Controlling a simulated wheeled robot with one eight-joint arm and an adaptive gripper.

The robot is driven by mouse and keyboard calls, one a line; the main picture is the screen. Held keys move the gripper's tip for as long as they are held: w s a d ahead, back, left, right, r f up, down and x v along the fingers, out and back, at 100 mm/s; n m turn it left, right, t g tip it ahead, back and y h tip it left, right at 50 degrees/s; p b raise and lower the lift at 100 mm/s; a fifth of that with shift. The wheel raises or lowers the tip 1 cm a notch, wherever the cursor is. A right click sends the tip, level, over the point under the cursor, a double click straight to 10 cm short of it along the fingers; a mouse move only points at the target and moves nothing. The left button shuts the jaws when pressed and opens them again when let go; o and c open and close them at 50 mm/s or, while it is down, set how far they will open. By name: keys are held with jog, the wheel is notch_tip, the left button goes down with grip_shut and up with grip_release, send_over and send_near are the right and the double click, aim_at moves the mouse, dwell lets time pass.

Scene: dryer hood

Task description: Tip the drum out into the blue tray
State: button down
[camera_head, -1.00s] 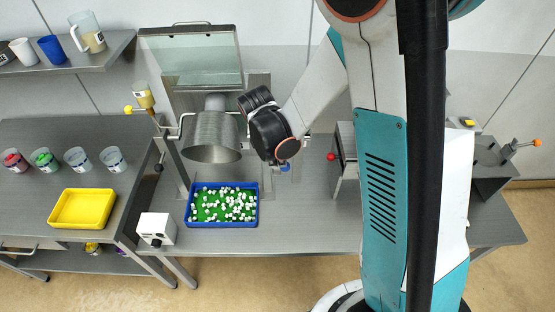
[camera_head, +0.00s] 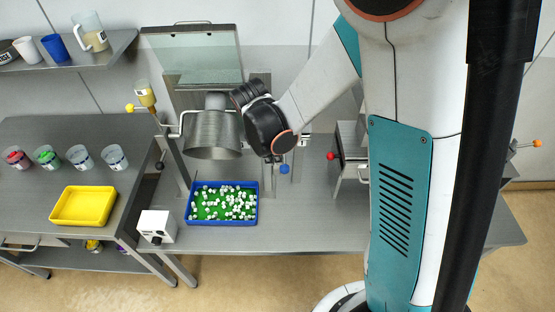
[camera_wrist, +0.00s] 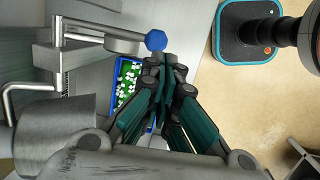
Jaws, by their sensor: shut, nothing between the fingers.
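The grey metal drum (camera_head: 213,135) hangs under the hood with its mouth tipped downward; its inside is mostly out of sight. The blue tray (camera_head: 222,222) lies below it, with many small white pieces on its green floor. The tray also shows in the wrist view (camera_wrist: 112,90), behind my fingers. The crank's blue knob (camera_head: 284,169) is right of the drum. My gripper (camera_wrist: 167,61) is shut and empty, with its fingertips close beside the knob (camera_wrist: 156,40) in the wrist view. I cannot tell whether they touch. In the head view my wrist hides the fingers.
A raised glass hood pane (camera_head: 193,55) is above the drum. A white control box (camera_head: 157,227) stands left of the tray. A red-knobbed grey unit (camera_head: 347,155) stands to the right. A yellow tray (camera_head: 83,205) and several cups are on the left table.

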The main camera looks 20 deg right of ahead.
jog(key=s+v, duration=0.1)
jog(key=v, duration=0.8)
jog(key=shift+a, duration=0.2)
jog(key=s+d+f+m+t+y+b, duration=0.1)
jog(key=s+d+f+m+t+b, duration=0.1)
jog(key=s+f+m+b, duration=0.4)
jog(key=s+d+f+m+t+y+b, duration=0.1)
jog(key=s+d+f+m+t+b, duration=0.2)
jog(key=b, duration=1.3)
jog(key=s+f+m+t, duration=0.1)
jog(key=s+f+m, duration=0.2)
jog(key=s+m, duration=0.2)
jog(key=shift+d+f+y+b, duration=0.2)
jog(key=shift+y+b, duration=0.1)
jog(key=shift+b, duration=0.1)
